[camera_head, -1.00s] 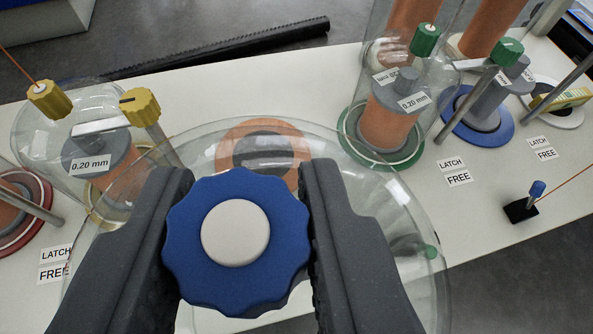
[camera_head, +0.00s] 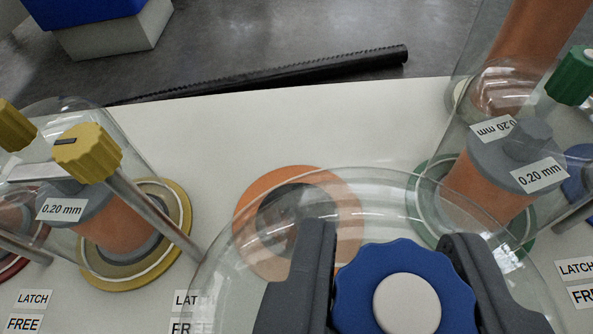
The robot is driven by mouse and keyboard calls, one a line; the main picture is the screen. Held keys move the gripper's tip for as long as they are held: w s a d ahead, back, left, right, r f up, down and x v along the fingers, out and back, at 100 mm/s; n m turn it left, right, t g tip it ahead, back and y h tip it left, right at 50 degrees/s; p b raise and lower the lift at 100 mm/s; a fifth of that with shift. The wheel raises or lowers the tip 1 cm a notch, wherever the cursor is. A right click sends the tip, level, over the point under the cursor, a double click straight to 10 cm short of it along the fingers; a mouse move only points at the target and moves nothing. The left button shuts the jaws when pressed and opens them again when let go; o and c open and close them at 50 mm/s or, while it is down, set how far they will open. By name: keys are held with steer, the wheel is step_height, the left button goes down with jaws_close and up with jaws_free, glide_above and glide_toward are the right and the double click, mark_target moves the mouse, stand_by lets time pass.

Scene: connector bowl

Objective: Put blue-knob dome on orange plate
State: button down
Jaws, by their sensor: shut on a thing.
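My gripper (camera_head: 392,285) is shut on the blue knob (camera_head: 357,275) of a clear glass dome, at the bottom right of the view. The clear dome (camera_head: 235,255) hangs below the knob and overlaps the near right part of the orange plate (camera_head: 253,202). The orange plate is a flat ring with a grey centre, lying bare on the white table. Part of it shows through the glass. The dome's lower rim is not clear, so I cannot tell whether it touches the table.
A dome with a yellow knob (camera_head: 88,153) stands on a yellow plate (camera_head: 180,205) at left. A dome with a green knob (camera_head: 572,77) stands on a green plate (camera_head: 428,190) at right. Metal posts (camera_head: 150,215) stand nearby. The white table (camera_head: 240,125) is clear behind the orange plate.

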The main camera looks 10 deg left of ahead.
steer(key=w+a+f+b, duration=0.2)
steer(key=w+b, duration=0.1)
steer(key=w, duration=0.4)
steer(key=w+a+f+b, duration=0.2)
steer(key=w+f+b, duration=0.1)
steer(key=w, duration=0.5)
steer(key=shift+w+a+b, duration=0.2)
steer(key=shift+w+b, duration=0.05)
steer(key=shift+b, duration=0.15)
steer(key=c, duration=1.1)
jaws_free()
steer(key=shift+s+r, duration=0.1)
steer(key=shift+r, duration=0.05)
